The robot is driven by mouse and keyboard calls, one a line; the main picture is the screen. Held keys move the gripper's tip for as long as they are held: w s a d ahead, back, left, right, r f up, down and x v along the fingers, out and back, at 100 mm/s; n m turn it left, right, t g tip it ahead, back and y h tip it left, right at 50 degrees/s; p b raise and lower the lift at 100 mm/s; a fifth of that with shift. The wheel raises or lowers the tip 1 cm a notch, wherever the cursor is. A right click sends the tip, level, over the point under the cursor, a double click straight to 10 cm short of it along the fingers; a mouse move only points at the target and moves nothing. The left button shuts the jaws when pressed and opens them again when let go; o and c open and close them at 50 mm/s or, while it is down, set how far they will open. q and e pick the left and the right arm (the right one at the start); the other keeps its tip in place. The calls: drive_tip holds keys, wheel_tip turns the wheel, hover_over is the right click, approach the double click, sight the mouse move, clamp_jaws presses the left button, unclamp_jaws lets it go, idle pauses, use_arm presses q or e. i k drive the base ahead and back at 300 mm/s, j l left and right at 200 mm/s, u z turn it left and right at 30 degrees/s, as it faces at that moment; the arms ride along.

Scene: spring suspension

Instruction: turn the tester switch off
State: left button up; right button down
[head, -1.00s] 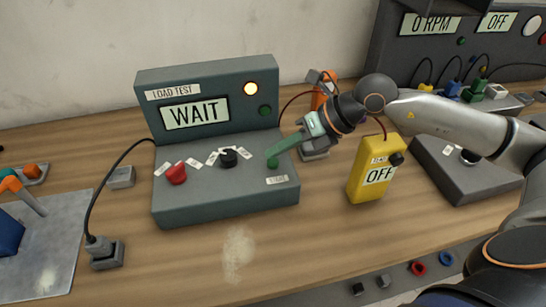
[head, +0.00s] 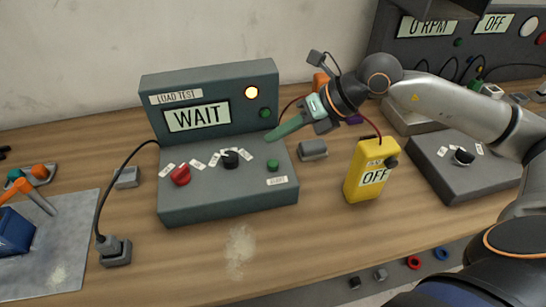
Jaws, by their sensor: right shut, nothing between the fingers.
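The grey-green load test box (head: 205,207) stands on the bench left of centre; its display (head: 197,116) reads WAIT and an amber lamp (head: 251,92) is lit. On its sloped panel are a red knob (head: 180,175), a black knob (head: 231,160) with small labels around it, and a green START button (head: 272,166). A yellow handheld tester (head: 362,178) stands right of the box; its display reads OFF and a black knob (head: 391,162) sits at its upper right. My right gripper (head: 272,137) is shut and empty, above the START button and apart from it. My left gripper is out of view.
A grey block (head: 312,150) lies between box and yellow tester. A plug in a grey socket (head: 115,252) stands front left, its black cable running to the box. A dark unit with a dial (head: 463,157) is at the right. The bench before the box is clear.

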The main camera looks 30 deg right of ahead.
sight(181, 176)
drive_tip(key=k, duration=1)
